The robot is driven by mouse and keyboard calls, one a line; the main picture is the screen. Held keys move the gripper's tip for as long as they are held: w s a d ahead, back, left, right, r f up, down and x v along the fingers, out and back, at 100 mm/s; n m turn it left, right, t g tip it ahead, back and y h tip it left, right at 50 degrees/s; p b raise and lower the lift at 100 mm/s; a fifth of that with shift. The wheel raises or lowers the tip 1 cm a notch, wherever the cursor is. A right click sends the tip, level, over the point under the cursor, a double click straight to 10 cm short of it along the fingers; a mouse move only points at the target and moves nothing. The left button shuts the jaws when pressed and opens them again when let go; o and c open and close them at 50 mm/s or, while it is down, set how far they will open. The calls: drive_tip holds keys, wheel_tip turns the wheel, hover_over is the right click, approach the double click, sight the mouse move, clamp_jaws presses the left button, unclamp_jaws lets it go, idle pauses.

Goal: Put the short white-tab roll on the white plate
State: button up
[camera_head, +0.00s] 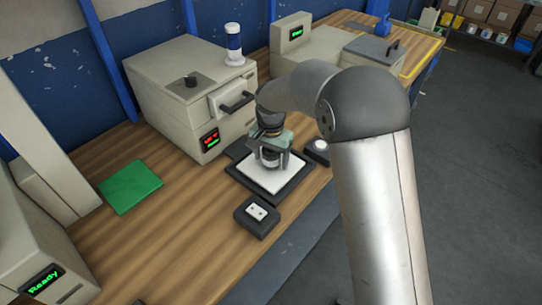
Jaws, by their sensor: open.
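The white plate (282,186) lies in a black frame on the wooden bench. My gripper (269,163) is low over the back part of this plate, pointing down, with its jaws open. A small pale, greyish shape shows between or beside the fingers. I cannot tell whether it is the short white-tab roll or part of my gripper. No other thing in view can be clearly told as that roll. My arm hides part of the bench to the right.
A beige machine (185,88) with a dark handle stands behind the plate, a white-and-blue cylinder (234,46) on top. A black switch box (257,217) sits in front, another black box (317,150) to the right. A green pad (131,187) lies left, with clear bench between.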

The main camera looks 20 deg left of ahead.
wheel_tip(320, 180, up, 12)
drive_tip(key=shift+r+b, duration=0.2)
drive_tip(key=shift+b, duration=0.2)
drive_tip(key=shift+d, duration=0.2)
drive_tip(key=s+d+r, duration=0.1)
drive_tip(key=s+d, duration=0.3)
drive_tip(key=d, duration=0.5)
drive_tip(key=s+d+r, duration=0.2)
drive_tip(key=s+d, duration=0.2)
drive_tip(key=d, duration=0.5)
drive_tip(key=s+d+f+n, duration=0.1)
drive_tip(key=s+d+f, duration=0.2)
drive_tip(key=s+d, duration=0.3)
drive_tip(key=s+d+f+n, duration=0.1)
drive_tip(key=s+d+f, duration=0.2)
drive_tip(key=s+d, duration=0.3)
drive_tip(key=s, duration=0.5)
drive_tip(key=shift+s+d, duration=0.2)
drive_tip(key=shift+s, duration=0.1)
